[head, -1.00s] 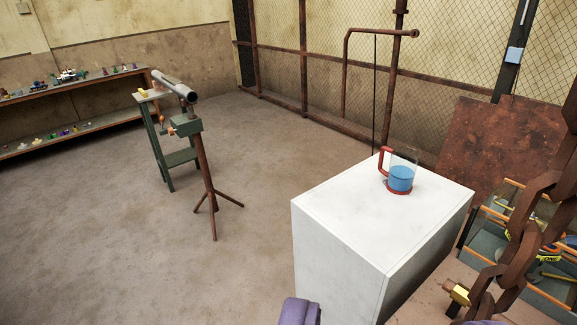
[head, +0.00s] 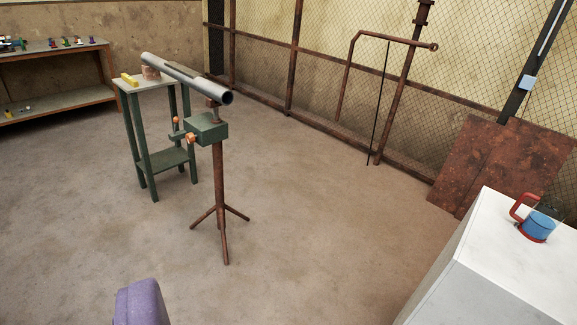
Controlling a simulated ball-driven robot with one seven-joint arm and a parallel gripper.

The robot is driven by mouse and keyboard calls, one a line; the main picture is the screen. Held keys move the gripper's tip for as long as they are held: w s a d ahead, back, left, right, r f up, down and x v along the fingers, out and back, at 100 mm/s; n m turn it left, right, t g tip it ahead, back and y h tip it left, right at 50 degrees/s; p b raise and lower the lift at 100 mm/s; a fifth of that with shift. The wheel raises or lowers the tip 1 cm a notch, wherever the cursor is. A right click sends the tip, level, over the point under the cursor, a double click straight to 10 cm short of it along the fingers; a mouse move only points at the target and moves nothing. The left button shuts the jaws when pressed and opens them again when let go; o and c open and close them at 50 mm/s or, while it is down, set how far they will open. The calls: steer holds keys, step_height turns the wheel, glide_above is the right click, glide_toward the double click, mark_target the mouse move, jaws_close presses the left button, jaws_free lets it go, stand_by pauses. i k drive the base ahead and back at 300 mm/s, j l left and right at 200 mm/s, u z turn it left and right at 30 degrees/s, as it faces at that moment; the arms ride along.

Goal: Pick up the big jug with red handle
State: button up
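The big jug with red handle (head: 538,225) stands upright on the white block (head: 490,250) at the right edge of the head view. Its body looks blue, with a red rim at the base, and its red handle is on the left side. A rounded purple part (head: 140,305) at the bottom left seems to be mine, possibly part of my gripper. No pair of fingertips shows, and nothing of mine touches the jug.
A rusty tripod with a green clamp (head: 207,128) supports a long grey pipe (head: 187,77), near a green side table (head: 145,85). Rusty sheets (head: 495,165) lean at the right by the mesh fence. Shelves (head: 55,80) stand far left.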

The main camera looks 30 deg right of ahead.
mark_target(549, 211)
steer(key=i+z, duration=0.25)
steer(key=i, duration=0.35)
steer(key=i+z, duration=0.2)
steer(key=i, duration=0.4)
steer(key=i+j+z, duration=0.1)
steer(key=i+z, duration=0.15)
steer(key=i, duration=0.35)
steer(key=i+j+z, duration=0.2)
steer(key=i, duration=0.35)
steer(key=i+l+z, duration=0.1)
steer(key=i+z, duration=0.95)
steer(key=z, duration=0.15)
steer(key=i+j+z, duration=0.25)
steer(key=z, duration=0.15)
steer(key=i+l+z, duration=0.15)
steer(key=i+z, duration=0.55)
steer(key=z, duration=0.15)
steer(key=i+z, duration=0.45)
steer(key=i+j+z, duration=0.25)
steer(key=z, duration=0.2)
